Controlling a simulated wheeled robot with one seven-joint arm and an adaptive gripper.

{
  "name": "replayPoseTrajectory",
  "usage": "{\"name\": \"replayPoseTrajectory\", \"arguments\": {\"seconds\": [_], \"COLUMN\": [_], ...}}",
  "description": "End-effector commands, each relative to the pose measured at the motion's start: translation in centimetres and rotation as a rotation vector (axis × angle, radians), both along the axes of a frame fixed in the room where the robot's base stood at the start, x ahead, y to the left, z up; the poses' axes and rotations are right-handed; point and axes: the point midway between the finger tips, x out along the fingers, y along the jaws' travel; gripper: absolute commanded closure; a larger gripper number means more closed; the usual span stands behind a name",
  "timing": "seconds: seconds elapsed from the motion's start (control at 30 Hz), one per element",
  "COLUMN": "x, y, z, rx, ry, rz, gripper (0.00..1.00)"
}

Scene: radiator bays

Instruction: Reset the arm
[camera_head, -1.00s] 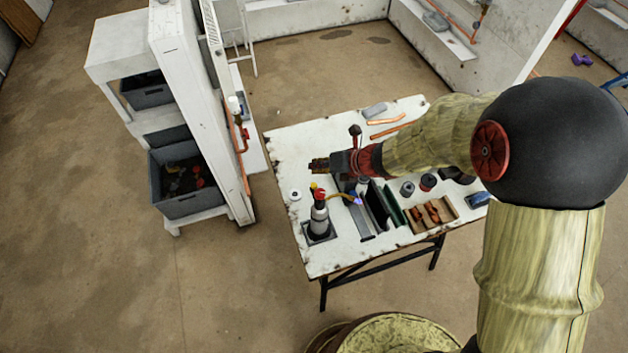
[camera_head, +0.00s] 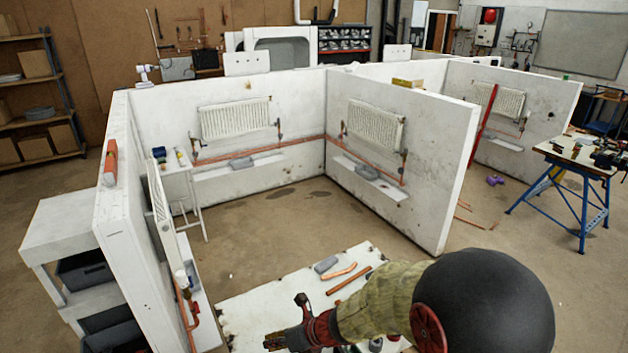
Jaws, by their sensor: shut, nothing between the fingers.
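My gripper (camera_head: 275,342) is at the lower middle of the head view, at the end of my arm in its yellowish sleeve. It is above the left part of the white worktable (camera_head: 240,308), pointing left. Its fingers look together and hold nothing. The near part of the table lies below the picture's edge.
A grey object (camera_head: 326,265) and copper pipes (camera_head: 348,283) lie at the table's far end. White bay walls (camera_head: 400,150) with radiators (camera_head: 235,119) stand behind. A shelf unit with grey bins (camera_head: 84,270) is at left. A blue-legged bench (camera_head: 570,185) stands at right. Floor between table and bays is mostly clear.

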Motion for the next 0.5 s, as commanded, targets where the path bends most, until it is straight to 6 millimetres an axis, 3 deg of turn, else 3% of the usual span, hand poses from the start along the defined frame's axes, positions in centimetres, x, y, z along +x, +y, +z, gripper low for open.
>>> {"name": "replayPoseTrajectory", "arguments": {"seconds": [0.13,0.27,0.37,0.5], "x": [-4.5,-8.7,-11.5,-14.7], "y": [-0.4,-1.9,-4.3,-9.5], "z": [-1.2,0.0,1.0,2.4], "rx": [-0.101,-0.181,-0.245,-0.362], "ry": [-0.169,-0.386,-0.574,-0.83], "rz": [0.372,0.772,1.087,1.518], "gripper": [1.0,1.0,1.0,1.0]}}
